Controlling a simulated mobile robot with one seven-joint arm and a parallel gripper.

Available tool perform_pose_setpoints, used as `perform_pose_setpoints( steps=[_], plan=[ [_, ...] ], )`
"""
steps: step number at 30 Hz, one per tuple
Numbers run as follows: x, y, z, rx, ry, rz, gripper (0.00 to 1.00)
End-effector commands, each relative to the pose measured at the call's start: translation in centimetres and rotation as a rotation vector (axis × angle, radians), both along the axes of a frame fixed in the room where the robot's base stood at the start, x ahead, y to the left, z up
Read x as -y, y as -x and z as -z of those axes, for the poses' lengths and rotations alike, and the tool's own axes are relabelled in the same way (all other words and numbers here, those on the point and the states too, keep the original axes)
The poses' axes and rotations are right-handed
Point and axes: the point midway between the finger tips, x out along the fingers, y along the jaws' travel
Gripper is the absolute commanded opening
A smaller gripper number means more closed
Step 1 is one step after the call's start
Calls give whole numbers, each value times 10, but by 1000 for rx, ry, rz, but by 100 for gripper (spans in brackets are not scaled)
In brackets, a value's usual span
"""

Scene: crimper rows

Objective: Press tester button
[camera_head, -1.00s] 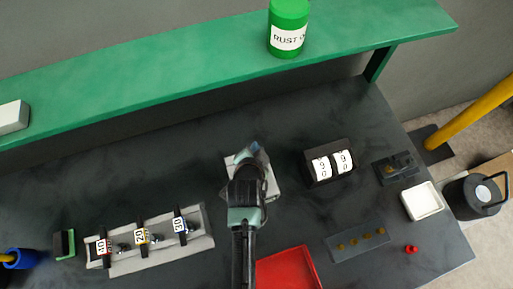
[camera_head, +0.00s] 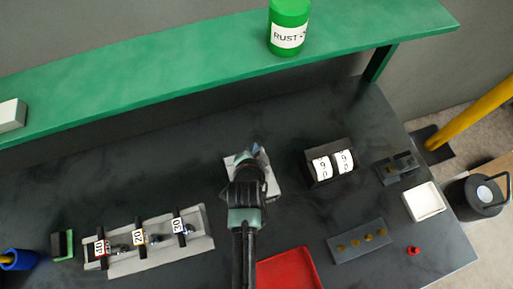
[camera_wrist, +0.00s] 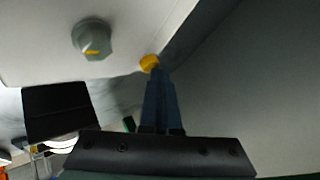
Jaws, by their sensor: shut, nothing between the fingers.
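The tester shows in the wrist view as a pale panel (camera_wrist: 50,45) with a grey knob (camera_wrist: 92,38) bearing a yellow mark and a yellow button (camera_wrist: 149,63) near its edge. In the head view a light grey plate-like body (camera_head: 272,184) lies under my gripper and is mostly hidden by it. My gripper (camera_head: 257,151) is shut and empty. In the wrist view its blue fingers (camera_wrist: 157,85) end right at the yellow button; I cannot tell whether they touch it.
A black box with number drums (camera_head: 331,165) stands right of my gripper. A rack (camera_head: 150,260) with several tagged crimpers is at the left. A red tray (camera_head: 290,270) lies in front. A green shelf (camera_head: 180,75) with a green can (camera_head: 289,28) runs behind.

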Motion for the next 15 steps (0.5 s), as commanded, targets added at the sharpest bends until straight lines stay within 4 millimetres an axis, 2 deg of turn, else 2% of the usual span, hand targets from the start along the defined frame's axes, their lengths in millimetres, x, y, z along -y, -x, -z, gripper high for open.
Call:
perform_pose_setpoints(
  steps=[5, 15],
  plan=[
    [0, 1, -2, -4, 0, 0, 0],
    [-1, 1, -18, -4, 0, 0, 0]
  ],
)
